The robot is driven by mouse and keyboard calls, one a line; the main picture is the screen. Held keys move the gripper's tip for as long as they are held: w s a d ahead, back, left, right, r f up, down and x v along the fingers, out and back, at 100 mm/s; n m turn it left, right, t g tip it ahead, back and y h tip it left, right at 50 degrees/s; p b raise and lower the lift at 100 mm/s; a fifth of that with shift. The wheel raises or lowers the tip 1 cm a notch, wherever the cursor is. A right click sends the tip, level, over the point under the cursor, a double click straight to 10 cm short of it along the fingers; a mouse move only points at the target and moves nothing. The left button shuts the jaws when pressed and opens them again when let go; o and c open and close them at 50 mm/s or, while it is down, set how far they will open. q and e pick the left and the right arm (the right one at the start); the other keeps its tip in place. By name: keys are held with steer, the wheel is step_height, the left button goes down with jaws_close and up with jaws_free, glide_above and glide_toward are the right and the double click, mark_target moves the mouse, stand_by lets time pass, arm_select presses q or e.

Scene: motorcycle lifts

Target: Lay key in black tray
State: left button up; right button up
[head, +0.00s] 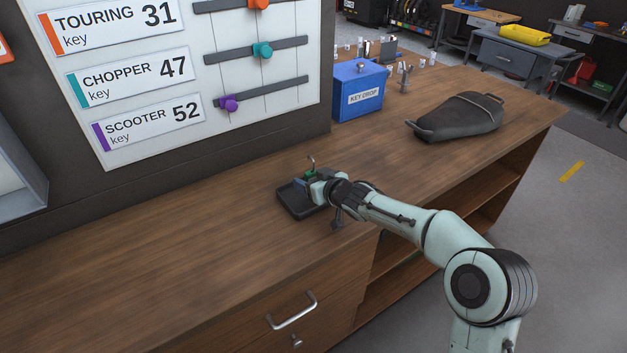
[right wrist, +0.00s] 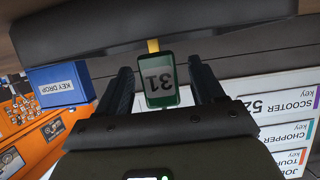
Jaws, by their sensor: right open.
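The black tray (head: 292,205) lies on the wooden counter, partly hidden by my right gripper (head: 311,182), which is low over its far right part. In the right wrist view the key (right wrist: 158,82) has a green tag marked 31 and a yellowish end. It sits between the fingers of my right gripper (right wrist: 161,88), with a gap on both sides; the gripper is open. A dark slab, probably the tray, crosses the top of that view beside the key's end. I cannot tell whether they touch. My left gripper is not in view.
A blue KEY DROP box (head: 359,92) and a dark motorcycle seat (head: 458,117) stand farther back on the counter (head: 150,270). A wall board (head: 190,60) lists key numbers beside sliders. The counter left of the tray is clear.

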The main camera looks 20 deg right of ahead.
steer(key=shift+r, duration=0.3)
steer(key=p+v, duration=0.3)
steer(key=v, duration=0.9)
steer(key=shift+f, duration=0.15)
